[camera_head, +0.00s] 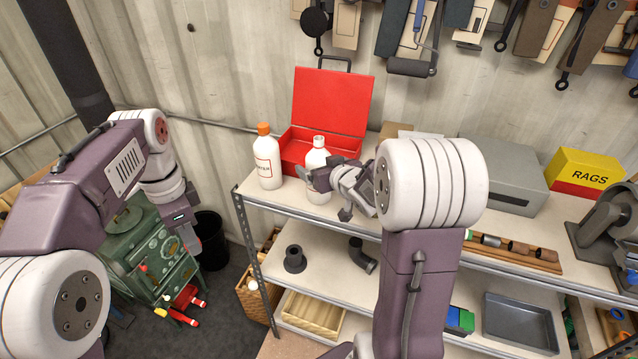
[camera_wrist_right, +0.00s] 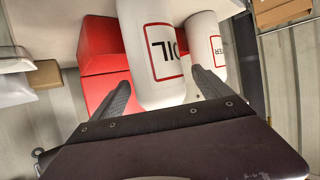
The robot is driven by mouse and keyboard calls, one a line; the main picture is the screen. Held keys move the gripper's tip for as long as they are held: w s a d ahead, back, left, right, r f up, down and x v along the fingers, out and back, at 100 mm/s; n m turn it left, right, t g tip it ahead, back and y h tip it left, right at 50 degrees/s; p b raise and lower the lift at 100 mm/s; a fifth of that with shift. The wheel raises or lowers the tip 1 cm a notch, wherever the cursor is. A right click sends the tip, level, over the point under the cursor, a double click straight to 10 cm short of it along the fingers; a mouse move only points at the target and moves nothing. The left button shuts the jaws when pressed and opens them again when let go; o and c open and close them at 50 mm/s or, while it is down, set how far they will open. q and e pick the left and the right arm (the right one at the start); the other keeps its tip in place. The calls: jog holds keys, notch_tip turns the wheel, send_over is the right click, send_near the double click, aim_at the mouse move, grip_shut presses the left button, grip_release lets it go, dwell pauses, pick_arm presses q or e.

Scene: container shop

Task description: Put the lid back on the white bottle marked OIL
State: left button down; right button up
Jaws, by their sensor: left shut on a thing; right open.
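The white bottle marked OIL (camera_head: 317,158) stands upright on the top shelf, its neck bare and white with no lid on it. In the right wrist view the bottle (camera_wrist_right: 155,45) shows its red-framed label upside down between my right gripper's fingers. My right gripper (camera_head: 318,180) is open, with one finger (camera_wrist_right: 207,82) on each side of the bottle; I cannot tell whether they touch it. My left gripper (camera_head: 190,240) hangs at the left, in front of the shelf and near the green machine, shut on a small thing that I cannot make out. I see no loose lid.
A white bottle with an orange cap (camera_head: 268,165) stands left of the OIL bottle. An open red box (camera_head: 330,105) is behind both. A grey box (camera_head: 503,175) and a yellow RAGS box (camera_head: 583,172) stand to the right. The green machine (camera_head: 145,245) is below my left arm.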

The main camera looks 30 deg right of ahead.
pick_arm(q)
jog(key=shift+w+d+r+p, duration=0.1)
jog(key=shift+w+r+p, duration=0.15)
jog(key=shift+r+p, duration=0.25)
jog(key=shift+s, duration=0.1)
pick_arm(e)
jog(key=x, duration=0.4)
jog(key=shift+w+d, duration=0.1)
jog(key=shift+w, duration=0.05)
pick_arm(q)
jog(key=shift+s+r, duration=0.1)
pick_arm(e)
jog(key=shift+c, duration=1.2)
grip_shut()
jog(key=shift+r, duration=0.1)
